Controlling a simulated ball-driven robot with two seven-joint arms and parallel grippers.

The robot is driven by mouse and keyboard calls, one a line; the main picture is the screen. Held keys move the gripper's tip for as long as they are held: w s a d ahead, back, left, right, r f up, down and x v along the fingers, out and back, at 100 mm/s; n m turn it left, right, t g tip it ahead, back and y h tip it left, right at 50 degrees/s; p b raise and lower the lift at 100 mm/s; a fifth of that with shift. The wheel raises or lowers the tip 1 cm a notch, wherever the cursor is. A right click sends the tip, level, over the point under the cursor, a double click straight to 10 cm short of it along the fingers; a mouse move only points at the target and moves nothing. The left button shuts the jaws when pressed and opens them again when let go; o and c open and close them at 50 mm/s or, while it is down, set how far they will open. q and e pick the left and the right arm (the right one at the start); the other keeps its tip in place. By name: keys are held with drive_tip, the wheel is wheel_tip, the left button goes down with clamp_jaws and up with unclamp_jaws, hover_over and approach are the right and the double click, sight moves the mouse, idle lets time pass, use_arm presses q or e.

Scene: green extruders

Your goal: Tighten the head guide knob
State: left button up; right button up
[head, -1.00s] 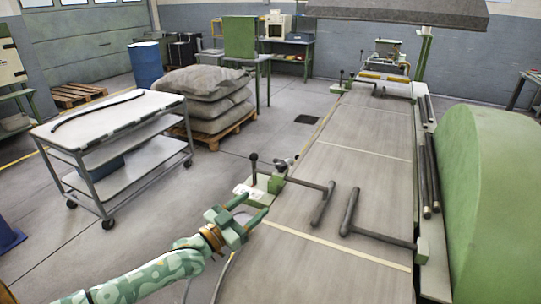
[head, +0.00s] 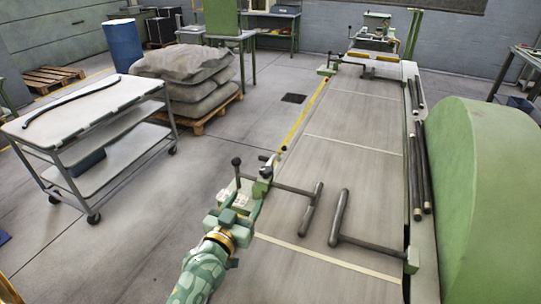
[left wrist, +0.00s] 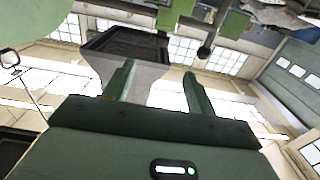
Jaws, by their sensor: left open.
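The head guide knob (head: 266,170), a small dark and grey knob, sits on the green guide block at the left edge of the conveyor table, at the near end. A lever with a black ball (head: 236,162) stands just left of it. My left gripper (head: 248,190) is open, just in front of the guide block, with its fingers pointing toward it. Whether it touches the knob cannot be told. The left wrist view shows both fingers (left wrist: 157,88) apart with nothing held between them. A dark ball on a rod (left wrist: 203,52) shows beyond them. My right gripper is not in view.
Two dark guide bars (head: 313,210) lie over the conveyor table (head: 350,155). A large green rounded housing (head: 490,200) stands right. A trolley (head: 90,110) and stacked sacks (head: 185,80) stand left, with clear floor between them and the table.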

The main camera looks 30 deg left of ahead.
use_arm(q)
approach(268, 166)
drive_tip(key=w+b, duration=0.1)
drive_tip(key=w, duration=0.2)
drive_tip(key=w+b, duration=0.1)
drive_tip(key=w, duration=0.3)
drive_tip(key=w+a+b, duration=0.1)
drive_tip(key=w, duration=0.2)
drive_tip(key=shift+w+f, duration=0.2)
drive_tip(key=shift+w, duration=0.15)
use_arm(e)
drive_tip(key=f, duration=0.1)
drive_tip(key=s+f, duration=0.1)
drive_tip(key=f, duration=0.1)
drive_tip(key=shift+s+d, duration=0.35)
use_arm(q)
drive_tip(key=shift+d, duration=0.1)
drive_tip(key=c, duration=1)
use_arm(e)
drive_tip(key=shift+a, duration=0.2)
